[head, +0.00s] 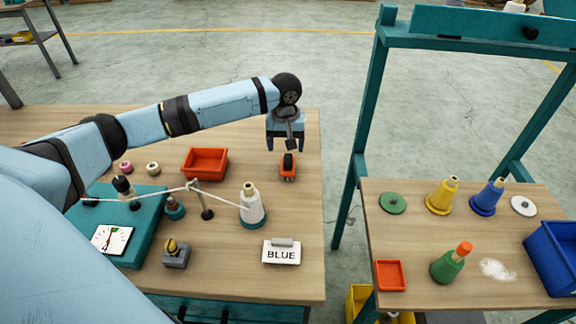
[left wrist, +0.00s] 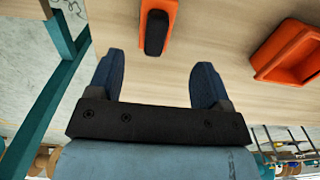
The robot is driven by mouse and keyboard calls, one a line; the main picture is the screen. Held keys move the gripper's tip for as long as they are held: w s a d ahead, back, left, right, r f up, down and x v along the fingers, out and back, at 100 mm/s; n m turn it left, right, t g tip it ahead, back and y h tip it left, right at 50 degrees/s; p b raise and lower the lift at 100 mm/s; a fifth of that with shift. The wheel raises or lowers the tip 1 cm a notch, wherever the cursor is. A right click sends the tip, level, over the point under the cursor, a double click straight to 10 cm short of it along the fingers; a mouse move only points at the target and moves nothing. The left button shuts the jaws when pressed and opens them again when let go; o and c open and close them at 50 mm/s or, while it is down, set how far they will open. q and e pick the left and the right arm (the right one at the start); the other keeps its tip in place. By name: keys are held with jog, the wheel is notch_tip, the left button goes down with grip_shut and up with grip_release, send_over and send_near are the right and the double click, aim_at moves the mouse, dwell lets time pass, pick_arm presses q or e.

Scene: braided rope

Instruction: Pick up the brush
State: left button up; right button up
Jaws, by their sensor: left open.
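The brush (head: 288,172) appears to be the small orange piece with a dark top part, lying near the far right of the wooden table. In the left wrist view the same orange and black piece (left wrist: 157,32) is just past the fingertips, in line with the gap between them. My left gripper (head: 285,146) points down above and just beyond it in the head view. Its blue fingers (left wrist: 157,68) are spread, with nothing between them. They look apart from the brush; the exact height is hard to tell. My right gripper is not in view.
An orange tray (head: 205,162) stands left of the brush. The right table (head: 440,294) holds coloured cones, an orange tray and white powder (head: 497,270). A teal frame (head: 358,130) rises between.

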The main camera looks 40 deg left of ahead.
aim_at(286, 156)
pick_arm(q)
notch_tip(286, 156, down, 4)
jog(key=shift+w+r, duration=0.15)
jog(key=shift+r, duration=0.1)
jog(key=shift+s+d+f, duration=0.1)
jog(key=shift+d+f, duration=0.1)
jog(key=shift+f, duration=1.1)
jog(key=shift+s+d+f, duration=0.1)
jog(key=shift+d+f, duration=0.1)
jog(key=shift+f, duration=1.1)
jog(key=c, duration=1.1)
jog(key=shift+o, duration=0.2)
jog(key=shift+r, duration=0.1)
notch_tip(286, 156, up, 20)
jog(key=o, duration=0.4)
jog(key=shift+c, duration=1.3)
